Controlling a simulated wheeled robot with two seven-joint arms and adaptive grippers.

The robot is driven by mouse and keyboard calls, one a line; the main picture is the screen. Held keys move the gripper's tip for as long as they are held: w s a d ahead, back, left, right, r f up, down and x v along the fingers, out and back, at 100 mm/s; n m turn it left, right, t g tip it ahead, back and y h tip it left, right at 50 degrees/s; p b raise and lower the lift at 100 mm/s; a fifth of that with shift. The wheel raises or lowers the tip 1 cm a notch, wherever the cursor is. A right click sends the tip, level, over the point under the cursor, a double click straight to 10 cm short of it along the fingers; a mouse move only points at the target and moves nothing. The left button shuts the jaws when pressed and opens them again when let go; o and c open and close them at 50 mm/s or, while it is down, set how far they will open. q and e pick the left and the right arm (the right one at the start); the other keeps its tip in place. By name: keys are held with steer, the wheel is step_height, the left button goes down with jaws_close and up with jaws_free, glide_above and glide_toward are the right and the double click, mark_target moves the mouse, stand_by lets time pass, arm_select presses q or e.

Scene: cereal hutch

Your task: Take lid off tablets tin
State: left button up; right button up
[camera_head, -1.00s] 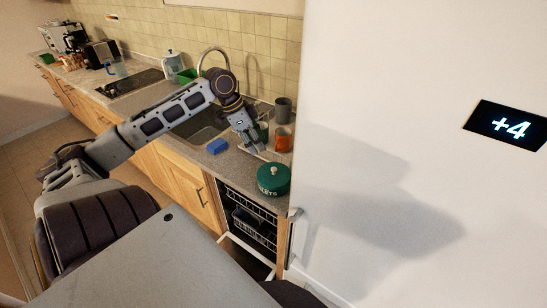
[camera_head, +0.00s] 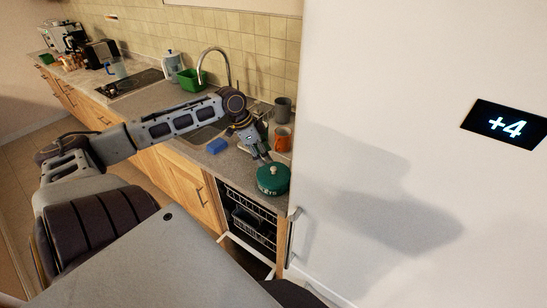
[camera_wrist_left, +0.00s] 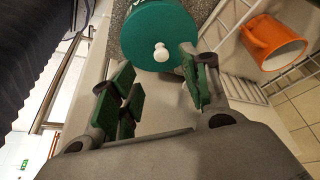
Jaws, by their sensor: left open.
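The tablets tin (camera_head: 273,184) is a round green tin with pale lettering on its side. It stands on the counter at the edge above the open dishwasher. Its green lid (camera_wrist_left: 150,28) is on it, with a round white knob (camera_wrist_left: 161,52) in the middle. My left gripper (camera_head: 264,158) is just behind and above the tin in the head view. In the left wrist view the gripper (camera_wrist_left: 160,92) is open and empty, with green finger pads apart and the knob just beyond the gap between them. My right gripper is not in view.
An orange mug (camera_head: 282,139) and a grey cup (camera_head: 283,108) stand behind the tin. A blue sponge (camera_head: 217,146) lies to its left. The dishwasher (camera_head: 247,215) below is open. A white fridge (camera_head: 390,150) rises close on the right.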

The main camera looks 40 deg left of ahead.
mark_target(273, 167)
arm_select(q)
steer(key=shift+w+d+f, duration=0.2)
steer(key=shift+d+f, duration=0.05)
steer(key=shift+f, duration=0.35)
steer(key=shift+w+d+f, duration=0.1)
steer(key=shift+w+f, duration=0.05)
steer(key=shift+f, duration=0.4)
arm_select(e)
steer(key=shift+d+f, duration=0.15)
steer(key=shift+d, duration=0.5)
arm_select(q)
steer(key=shift+f, duration=0.1)
steer(key=shift+b+x, duration=0.55)
steer(key=shift+x, duration=0.25)
steer(key=shift+w+d+f+b, duration=0.25)
steer(key=shift+w+f+b, duration=0.15)
steer(key=shift+f+b, duration=0.2)
steer(key=shift+w+d+f+b, duration=0.15)
steer(key=shift+f+b, duration=0.3)
steer(key=shift+b, duration=0.5)
steer(key=shift+w+d+f+b, duration=0.15)
steer(key=shift+f+b, duration=0.3)
steer(key=shift+b, duration=0.35)
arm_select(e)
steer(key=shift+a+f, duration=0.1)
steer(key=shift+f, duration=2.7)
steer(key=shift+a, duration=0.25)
